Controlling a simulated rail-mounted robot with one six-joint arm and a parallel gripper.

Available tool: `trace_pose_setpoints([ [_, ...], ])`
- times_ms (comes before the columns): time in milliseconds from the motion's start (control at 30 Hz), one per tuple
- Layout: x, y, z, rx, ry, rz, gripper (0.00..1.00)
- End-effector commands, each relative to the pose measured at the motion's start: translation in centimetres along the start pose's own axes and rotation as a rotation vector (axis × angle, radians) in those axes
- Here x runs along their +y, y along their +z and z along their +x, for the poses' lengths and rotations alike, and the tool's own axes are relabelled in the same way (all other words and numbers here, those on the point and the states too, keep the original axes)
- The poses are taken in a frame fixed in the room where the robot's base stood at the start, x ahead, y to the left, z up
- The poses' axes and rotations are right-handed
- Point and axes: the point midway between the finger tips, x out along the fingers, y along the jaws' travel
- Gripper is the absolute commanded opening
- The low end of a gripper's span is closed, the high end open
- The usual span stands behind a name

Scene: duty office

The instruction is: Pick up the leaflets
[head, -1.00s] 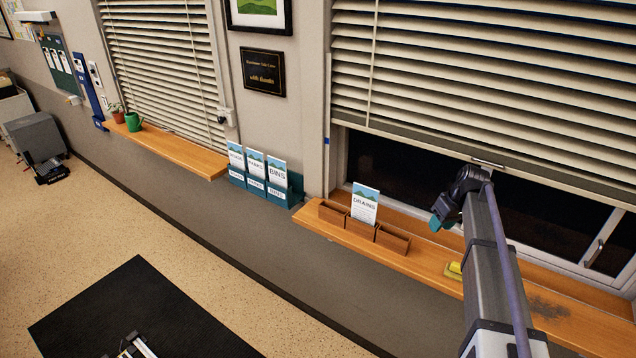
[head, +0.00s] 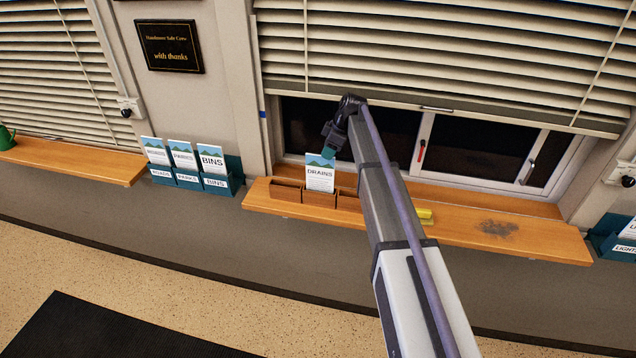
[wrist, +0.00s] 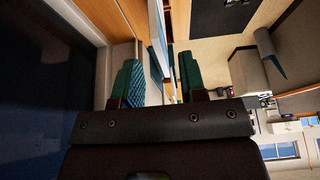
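The DRAINS leaflets (head: 320,179) stand upright in a wooden divided tray (head: 286,191) on the window sill, in the middle of the head view. My gripper (head: 328,153) is just above and at the top right edge of these leaflets, pointing down. In the wrist view my gripper (wrist: 160,82) is open, its two teal fingers well apart. A thin white and blue edge, seemingly the leaflets (wrist: 158,30), runs between the fingers. I cannot tell if either finger touches it.
Teal holders with ROADS, PARKS and BINS leaflets (head: 212,160) are on the wall at left. A yellow item (head: 425,215) lies on the sill (head: 540,236) right of the tray, partly behind my arm. The half-lowered blind (head: 450,60) hangs above. Another teal holder (head: 612,238) is at the right edge.

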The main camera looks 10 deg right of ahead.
Motion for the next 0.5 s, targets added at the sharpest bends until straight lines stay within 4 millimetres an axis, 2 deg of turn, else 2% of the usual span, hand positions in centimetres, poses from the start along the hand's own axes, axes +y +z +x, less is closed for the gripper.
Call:
trace_pose_setpoints([
  [267,0.0,0.4,5.9,0.000,-0.001,0.001,0.38],
  [333,0.0,0.2,6.4,0.000,0.000,0.001,0.38],
  [500,0.0,0.0,6.0,0.000,0.000,0.002,0.38],
])
